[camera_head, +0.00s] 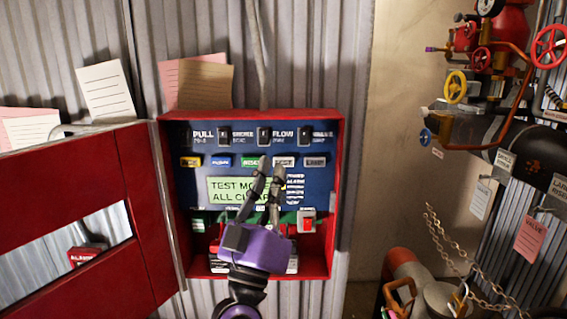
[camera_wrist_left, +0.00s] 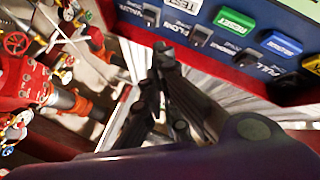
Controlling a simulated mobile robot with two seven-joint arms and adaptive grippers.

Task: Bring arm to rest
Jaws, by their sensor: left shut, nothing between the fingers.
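My left gripper (camera_head: 271,166) is raised in front of the open red control box (camera_head: 340,190), with its fingers pointing up. In the head view its fingertips overlap the row of coloured buttons and the right part of the green display (camera_head: 225,190). The display's visible text reads like "TEST MO… ALL CLEA…", partly hidden by the fingers. In the left wrist view the fingers (camera_wrist_left: 161,52) are together and empty, and the panel's green RESET button (camera_wrist_left: 235,22) lies to their right. I cannot tell whether the fingertips touch the panel. My right gripper is not in view.
The box's red door (camera_head: 95,175) stands open to the left. Red and yellow valve wheels (camera_head: 456,87) and pipes are at the right, with a hanging chain (camera_head: 450,250) below. Paper notes (camera_head: 105,90) hang on the corrugated wall. The plain wall right of the box is bare.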

